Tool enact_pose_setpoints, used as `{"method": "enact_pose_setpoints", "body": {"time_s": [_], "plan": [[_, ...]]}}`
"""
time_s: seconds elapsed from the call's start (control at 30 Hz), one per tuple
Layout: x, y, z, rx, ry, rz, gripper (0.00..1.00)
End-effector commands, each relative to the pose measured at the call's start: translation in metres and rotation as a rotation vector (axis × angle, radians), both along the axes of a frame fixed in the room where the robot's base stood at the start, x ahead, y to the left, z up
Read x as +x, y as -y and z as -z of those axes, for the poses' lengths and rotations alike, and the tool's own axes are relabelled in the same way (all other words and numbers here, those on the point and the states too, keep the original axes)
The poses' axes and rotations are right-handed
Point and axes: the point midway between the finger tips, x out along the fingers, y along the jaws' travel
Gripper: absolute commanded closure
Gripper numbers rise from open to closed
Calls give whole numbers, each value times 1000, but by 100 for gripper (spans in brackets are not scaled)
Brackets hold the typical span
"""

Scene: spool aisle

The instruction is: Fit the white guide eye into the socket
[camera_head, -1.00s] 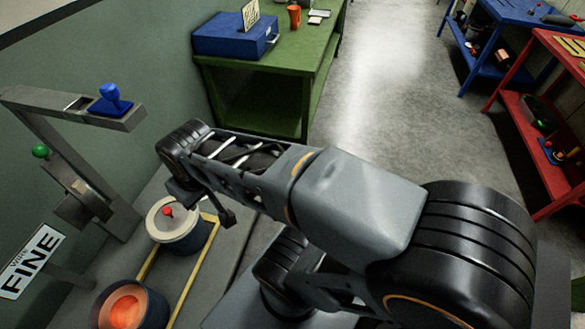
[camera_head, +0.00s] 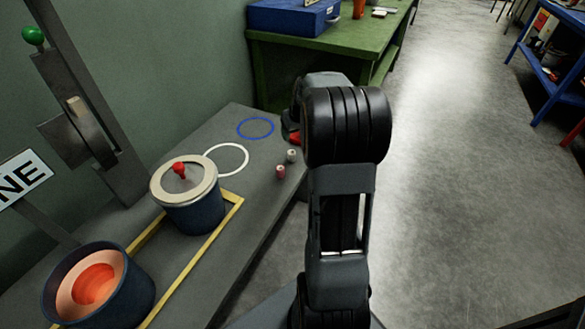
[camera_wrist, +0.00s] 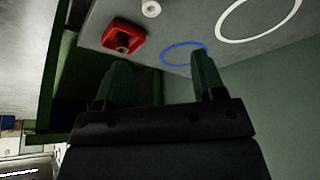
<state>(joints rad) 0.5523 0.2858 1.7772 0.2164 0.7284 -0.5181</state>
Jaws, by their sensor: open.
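A small white, round piece (camera_head: 291,156), which looks like the white guide eye, sits on the grey bench top (camera_head: 262,205) just left of my arm. A similar white ring-like piece (camera_wrist: 150,8) shows at the top edge of the wrist view. A small pink-red piece (camera_head: 280,172) sits beside it. My gripper (camera_wrist: 160,62) is open and empty, its two dark green fingers apart. A red square block with a round centre (camera_wrist: 124,37) lies beyond the fingers. I cannot make out the socket.
White (camera_head: 227,160) and blue (camera_head: 255,128) rings mark the bench. A lidded pot with a red knob (camera_head: 182,178) and an open pot with orange contents (camera_head: 95,285) stand left. A metal post (camera_head: 85,90) rises behind.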

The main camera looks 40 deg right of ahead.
Motion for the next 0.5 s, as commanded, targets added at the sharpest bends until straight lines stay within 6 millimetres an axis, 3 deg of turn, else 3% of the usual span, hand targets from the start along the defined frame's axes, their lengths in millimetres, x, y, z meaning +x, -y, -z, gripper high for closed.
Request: {"method": "enact_pose_setpoints", "body": {"time_s": [0.03, 0.13, 0.5], "plan": [[2, 7, 13, -1, 2, 6, 37], [6, 15, 29, -2, 3, 9, 37], [30, 21, 85, -2, 3, 9, 37]]}}
